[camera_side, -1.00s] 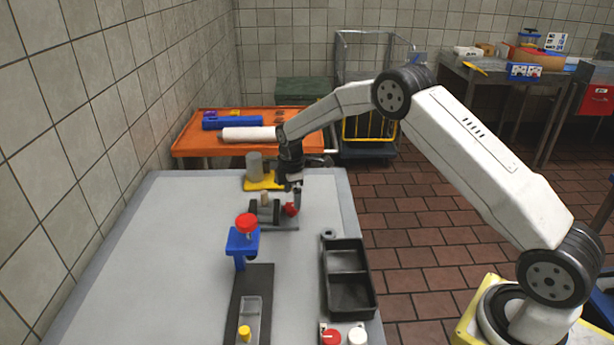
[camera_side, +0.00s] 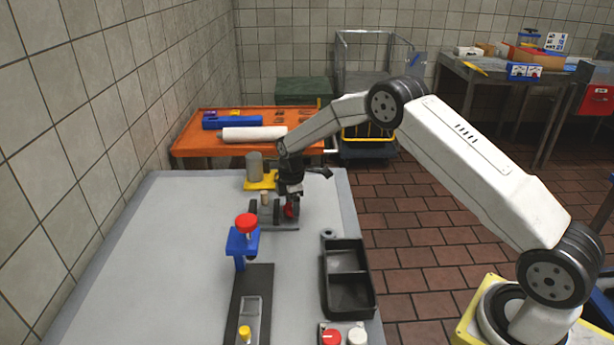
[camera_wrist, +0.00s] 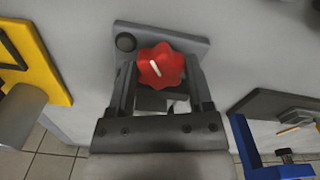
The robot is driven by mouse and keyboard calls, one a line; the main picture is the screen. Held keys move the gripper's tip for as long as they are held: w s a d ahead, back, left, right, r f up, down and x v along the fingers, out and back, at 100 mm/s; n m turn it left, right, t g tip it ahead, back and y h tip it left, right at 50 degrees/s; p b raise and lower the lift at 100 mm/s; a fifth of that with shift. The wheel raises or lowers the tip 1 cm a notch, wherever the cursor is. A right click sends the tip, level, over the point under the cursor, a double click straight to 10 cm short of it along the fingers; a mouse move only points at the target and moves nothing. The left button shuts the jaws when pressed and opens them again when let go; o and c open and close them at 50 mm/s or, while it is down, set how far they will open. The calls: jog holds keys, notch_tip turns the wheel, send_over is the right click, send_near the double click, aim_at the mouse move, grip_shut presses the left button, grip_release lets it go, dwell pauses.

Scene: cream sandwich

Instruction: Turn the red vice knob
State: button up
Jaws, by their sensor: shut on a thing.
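The red vice knob (camera_wrist: 161,68) is a lobed red knob with a white line on its face, seen between my fingers in the wrist view. In the side view the knob (camera_side: 290,208) is partly covered by my gripper. The grey vice (camera_side: 264,216) stands on a grey base plate (camera_wrist: 190,45) toward the far end of the table. My gripper (camera_wrist: 162,75) is shut on the knob, one finger on each side. In the side view my gripper (camera_side: 291,204) points down at the vice's right end.
A yellow base with a grey cylinder (camera_side: 254,165) stands behind the vice. A blue stand with a red top (camera_side: 243,241) is in front. A black two-part tray (camera_side: 325,262) lies at the right. The left of the grey table (camera_side: 150,260) is clear.

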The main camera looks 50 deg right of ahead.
jog(key=shift+m, duration=0.4)
jog(key=m, duration=0.6)
jog(key=shift+a, duration=0.1)
jog(key=m, duration=0.3)
jog(key=shift+m, duration=0.4)
jog(key=shift+a+m, duration=0.1)
jog(key=shift+m, duration=1.6)
jog(key=o, duration=1.3)
jog(key=shift+c, duration=0.2)
jog(key=shift+r, duration=0.15)
jog(key=shift+r, duration=3.8)
